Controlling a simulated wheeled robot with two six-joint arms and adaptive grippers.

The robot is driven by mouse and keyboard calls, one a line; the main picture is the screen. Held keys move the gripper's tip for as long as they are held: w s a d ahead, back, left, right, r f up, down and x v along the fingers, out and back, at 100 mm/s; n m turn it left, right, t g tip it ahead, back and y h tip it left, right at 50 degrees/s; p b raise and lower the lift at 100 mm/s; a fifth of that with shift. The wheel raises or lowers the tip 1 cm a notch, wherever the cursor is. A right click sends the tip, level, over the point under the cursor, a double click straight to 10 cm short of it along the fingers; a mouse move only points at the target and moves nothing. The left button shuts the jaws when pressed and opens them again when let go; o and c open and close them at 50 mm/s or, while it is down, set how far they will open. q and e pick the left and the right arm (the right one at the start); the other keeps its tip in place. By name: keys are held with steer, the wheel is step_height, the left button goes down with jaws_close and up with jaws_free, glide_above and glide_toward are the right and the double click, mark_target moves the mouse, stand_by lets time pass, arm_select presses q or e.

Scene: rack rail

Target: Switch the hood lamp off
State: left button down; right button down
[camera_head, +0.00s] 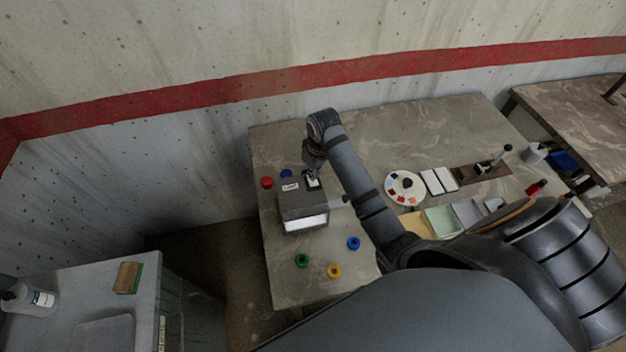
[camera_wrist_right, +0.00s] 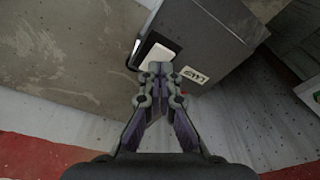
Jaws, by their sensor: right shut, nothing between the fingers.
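The hood (camera_head: 303,206) is a dark grey box on the table, with a bright lit panel (camera_head: 305,222) on its lower front. On its top are a white label (camera_head: 290,187) and a white rocker switch (camera_head: 314,182) in a black frame. In the right wrist view the switch (camera_wrist_right: 157,56) and the label (camera_wrist_right: 194,75) show on the dark box (camera_wrist_right: 205,40). My right gripper (camera_head: 314,172) is shut and empty, its fingertips (camera_wrist_right: 160,68) right at the edge of the switch. I cannot tell whether they touch it. My left gripper is not in view.
A round palette (camera_head: 404,187), white tiles (camera_head: 439,181) and coloured trays (camera_head: 443,221) lie to the right. A concrete wall stands behind.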

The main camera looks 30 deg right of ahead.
steer(key=shift+f+b, duration=0.35)
steer(key=shift+f, duration=0.8)
stand_by(0.4)
steer(key=shift+r+p, duration=0.95)
steer(key=shift+r, duration=2.55)
